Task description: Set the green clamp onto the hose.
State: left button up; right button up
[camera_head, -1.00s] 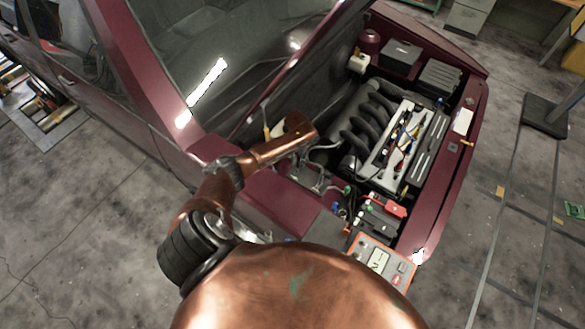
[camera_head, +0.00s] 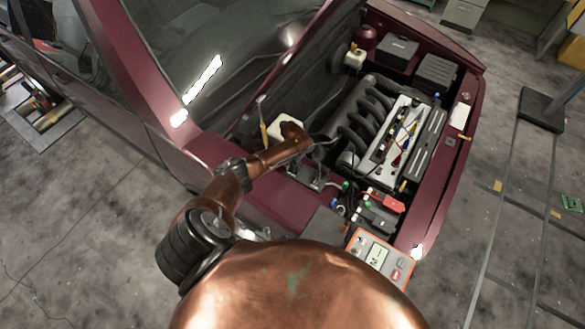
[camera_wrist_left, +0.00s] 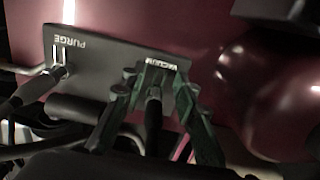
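My left gripper (camera_head: 307,141) reaches over the near side of the open engine bay in the head view. In the left wrist view its dark greenish fingers (camera_wrist_left: 158,75) stand apart, in front of a grey plate (camera_wrist_left: 95,60). A dark hose (camera_wrist_left: 153,120) shows between them, close to the plate's VACUUM label. I cannot tell whether the fingers touch it. I cannot make out the green clamp for certain. A small green piece (camera_head: 346,187) shows among the fittings right of the gripper in the head view. My right gripper is out of view.
Another hose (camera_wrist_left: 32,88) meets the plate at the PURGE label. The black manifold (camera_head: 365,115) lies right of my gripper in the head view. A grey and orange device (camera_head: 377,256) sits at the bay's near edge.

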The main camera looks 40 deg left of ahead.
aim_at(292, 170)
pick_arm(q)
grip_shut()
dwell(0.3)
notch_tip(292, 170, up, 3)
jog(key=p, duration=0.3)
jog(key=shift+r, duration=0.1)
jog(key=shift+a, duration=0.1)
jog(key=shift+o, duration=0.3)
grip_release()
